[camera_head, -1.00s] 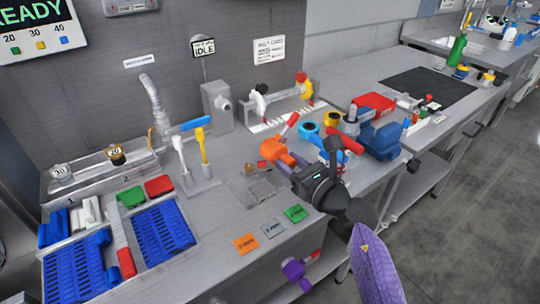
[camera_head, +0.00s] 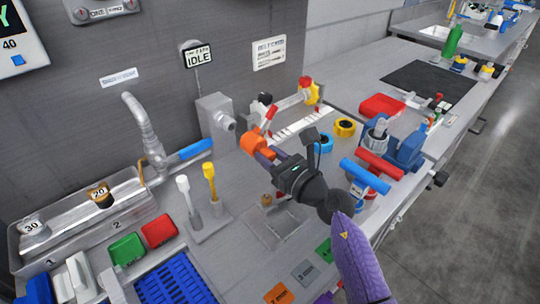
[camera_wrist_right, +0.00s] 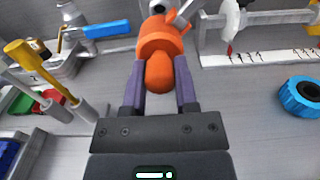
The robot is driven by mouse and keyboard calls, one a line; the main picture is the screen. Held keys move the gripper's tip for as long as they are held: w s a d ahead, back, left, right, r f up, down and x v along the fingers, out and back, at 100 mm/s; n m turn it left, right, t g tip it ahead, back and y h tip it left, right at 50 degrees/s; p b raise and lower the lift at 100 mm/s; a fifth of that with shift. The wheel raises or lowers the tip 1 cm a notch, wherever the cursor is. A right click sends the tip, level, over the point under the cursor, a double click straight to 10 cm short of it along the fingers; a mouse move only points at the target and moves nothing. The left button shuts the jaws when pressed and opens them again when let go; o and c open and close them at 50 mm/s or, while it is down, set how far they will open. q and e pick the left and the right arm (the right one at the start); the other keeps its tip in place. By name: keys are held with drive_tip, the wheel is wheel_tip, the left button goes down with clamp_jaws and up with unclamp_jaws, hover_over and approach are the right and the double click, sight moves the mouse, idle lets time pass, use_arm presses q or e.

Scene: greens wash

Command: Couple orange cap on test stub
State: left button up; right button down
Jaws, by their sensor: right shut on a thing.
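The grey box with a short protruding stub (camera_head: 229,124), which looks like the test stub, stands against the back wall. The cap is just right of the stub and nearer me in the head view; a gap shows between them. My left gripper is out of view.
A pipe with a blue-handled valve (camera_head: 190,152) stands left of the box. White and yellow upright tools (camera_head: 210,180) stand nearer me. A rack (camera_head: 290,125) is behind right; blue (camera_head: 324,142) and yellow rings (camera_head: 345,127) lie to the right.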

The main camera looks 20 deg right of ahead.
sight(255, 145)
drive_tip(key=shift+s+d+r, duration=0.1)
drive_tip(key=shift+s+d, duration=0.05)
drive_tip(key=shift+s, duration=0.15)
drive_tip(key=shift+b+x, duration=0.6)
drive_tip(key=shift+x, duration=2.1)
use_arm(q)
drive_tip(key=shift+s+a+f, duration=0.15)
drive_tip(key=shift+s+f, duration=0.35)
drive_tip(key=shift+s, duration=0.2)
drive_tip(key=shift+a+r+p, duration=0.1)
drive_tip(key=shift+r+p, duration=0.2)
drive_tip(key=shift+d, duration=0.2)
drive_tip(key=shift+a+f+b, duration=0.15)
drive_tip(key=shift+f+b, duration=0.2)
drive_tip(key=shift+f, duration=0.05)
use_arm(e)
drive_tip(key=shift+x, duration=1.1)
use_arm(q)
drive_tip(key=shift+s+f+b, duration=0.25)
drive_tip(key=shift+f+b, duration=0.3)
use_arm(e)
drive_tip(key=shift+x, duration=1.05)
